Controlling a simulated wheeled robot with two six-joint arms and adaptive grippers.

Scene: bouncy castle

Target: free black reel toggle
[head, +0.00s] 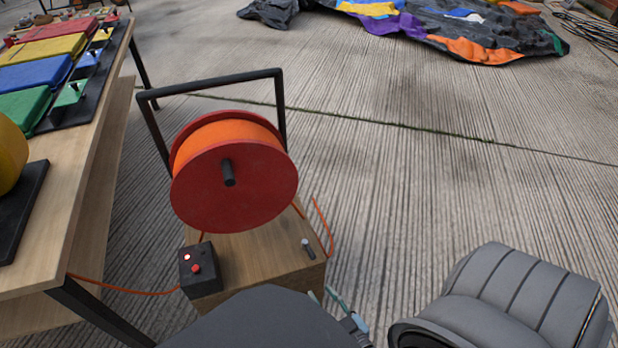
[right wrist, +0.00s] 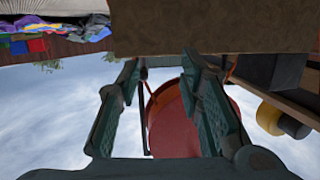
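A small dark toggle (head: 308,249) with a pale tip stands on the right part of the wooden box top (head: 262,252). The red reel (head: 234,188) with orange cable hangs in a black frame over the box. My right gripper (head: 322,293) is open just in front of the toggle, partly hidden by my own dark arm link. In the right wrist view, which looks upside down, a small dark peg (right wrist: 143,72), apparently the toggle, shows between the open fingers, close to the left finger's tip. Contact cannot be told. My left gripper is not in view.
A black control box (head: 200,270) with a red button and a lit lamp sits left on the wooden box. A wooden table (head: 95,170) with coloured bars stands at left. Orange cable trails beside the box.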

